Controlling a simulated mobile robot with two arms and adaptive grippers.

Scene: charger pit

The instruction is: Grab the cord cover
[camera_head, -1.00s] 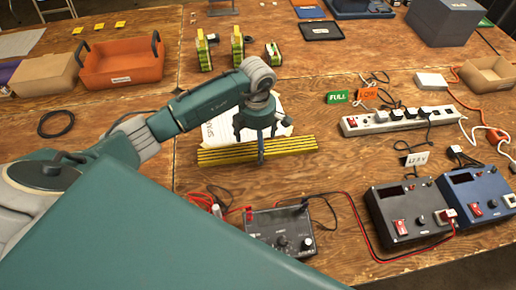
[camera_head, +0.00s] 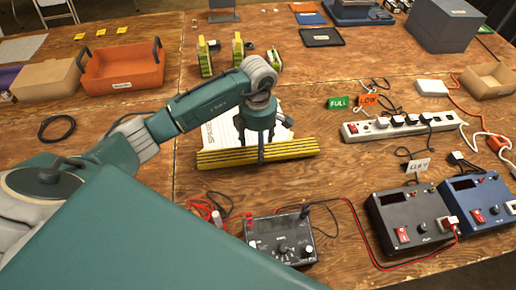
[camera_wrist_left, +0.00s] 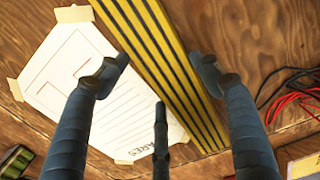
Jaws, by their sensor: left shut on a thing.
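The cord cover is a long yellow strip with black stripes (camera_head: 221,158), lying crosswise in the middle of the table in the head view. In the left wrist view it runs diagonally (camera_wrist_left: 168,62) between my fingers. My left gripper (camera_head: 260,150) points down over the middle of the cover and is shut on it. Its fingers (camera_wrist_left: 158,85) lie on both sides of the strip. I cannot tell if the cover is clear of the table. My right gripper is not in view.
A taped paper sheet (camera_head: 222,133) lies behind the cover. A black meter box (camera_head: 280,240) with red leads is in front. A white power strip (camera_head: 385,128) and two power supplies (camera_head: 405,222) are at right. An orange bin (camera_head: 122,72) stands back left. Bare wood lies left of the cover.

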